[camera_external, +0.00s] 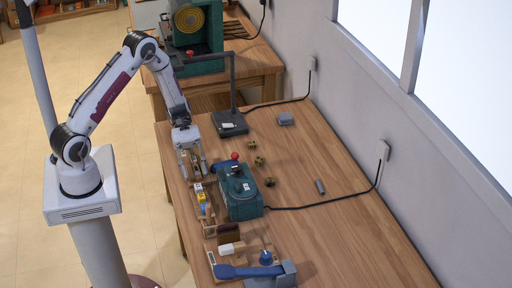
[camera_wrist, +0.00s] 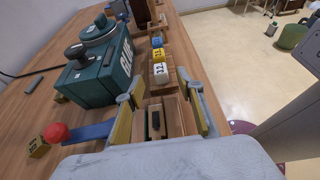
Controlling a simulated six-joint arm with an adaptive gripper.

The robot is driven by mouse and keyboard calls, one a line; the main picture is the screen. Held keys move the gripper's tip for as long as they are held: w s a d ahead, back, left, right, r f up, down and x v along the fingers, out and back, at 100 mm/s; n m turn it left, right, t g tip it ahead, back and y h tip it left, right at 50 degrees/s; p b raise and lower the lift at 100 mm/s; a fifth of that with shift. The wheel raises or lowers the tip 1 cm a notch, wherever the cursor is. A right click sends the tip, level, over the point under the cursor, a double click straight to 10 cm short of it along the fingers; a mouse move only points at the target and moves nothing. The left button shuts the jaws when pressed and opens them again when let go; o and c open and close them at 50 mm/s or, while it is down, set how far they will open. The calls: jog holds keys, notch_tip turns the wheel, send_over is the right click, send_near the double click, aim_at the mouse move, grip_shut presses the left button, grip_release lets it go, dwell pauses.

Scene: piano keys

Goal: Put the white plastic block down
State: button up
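A plain white block (camera_external: 226,249) lies near the front of the bench, beside a dark brown block (camera_external: 228,233). A white cube with dark digits (camera_wrist: 161,72) sits in a wooden tray in the wrist view, in line with a yellow cube (camera_wrist: 158,54) and a blue cube (camera_wrist: 157,41). I cannot tell which white one the task names. My gripper (camera_external: 192,172) is low over the bench at the tray's far end. In the wrist view my gripper (camera_wrist: 161,112) has its fingers wide apart. A wooden piece with a dark slot (camera_wrist: 155,124) shows between them; no white block is held.
A green machine (camera_external: 240,190) with a red knob stands close to the right of the tray. A blue-handled tool (camera_external: 250,270) lies at the front. Small brass pieces (camera_external: 259,161) and a grey cylinder (camera_external: 319,186) are scattered right. The bench's right side is mostly clear.

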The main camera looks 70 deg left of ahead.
aim_at(197, 184)
dwell(0.4)
jog(key=shift+x, duration=2.5)
jog(key=c, duration=1)
jog(key=shift+r, duration=0.15)
jog(key=shift+c, duration=0.2)
notch_tip(197, 184, up, 10)
jog(key=shift+f, duration=0.2)
